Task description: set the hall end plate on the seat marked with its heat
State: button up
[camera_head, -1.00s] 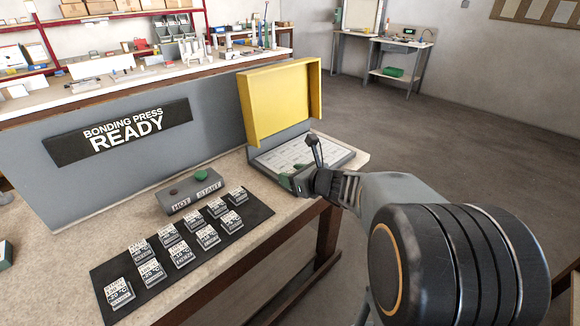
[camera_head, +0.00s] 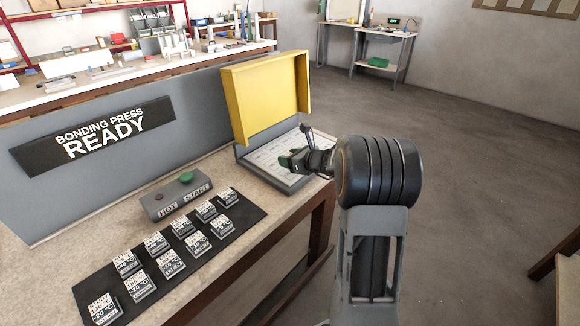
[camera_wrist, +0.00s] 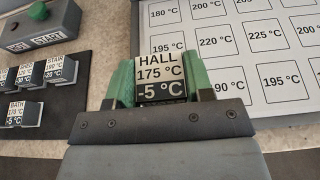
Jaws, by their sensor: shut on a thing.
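My gripper (camera_head: 291,160) is shut on the hall end plate (camera_wrist: 162,77), a small block between its green fingers. In the wrist view its label reads HALL, 175 °C, and -5 °C on a dark band. The seat board (camera_wrist: 262,85) is a white panel of printed temperature squares, including 180, 195, 200, 220, 225 and 190 °C. In the head view the board (camera_head: 262,159) lies in the open press, with my gripper over its right part. My gripper and the plate hide some squares in the wrist view. Height above the board is hard to tell.
The yellow press lid (camera_head: 268,97) stands raised behind the board. A grey control box (camera_head: 176,198) with START and HOT buttons is left of it. A black mat (camera_head: 210,247) holds several other labelled blocks. A sign (camera_head: 95,136) reads BONDING PRESS READY.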

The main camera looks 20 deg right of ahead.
jog(key=shift+w+d+f, duration=0.15)
jog(key=shift+w+f, duration=0.2)
jog(key=shift+f, duration=1.6)
jog(key=shift+f+b, duration=0.25)
jog(key=shift+b, duration=0.25)
jog(key=o, duration=0.9)
jog(key=shift+r, duration=0.1)
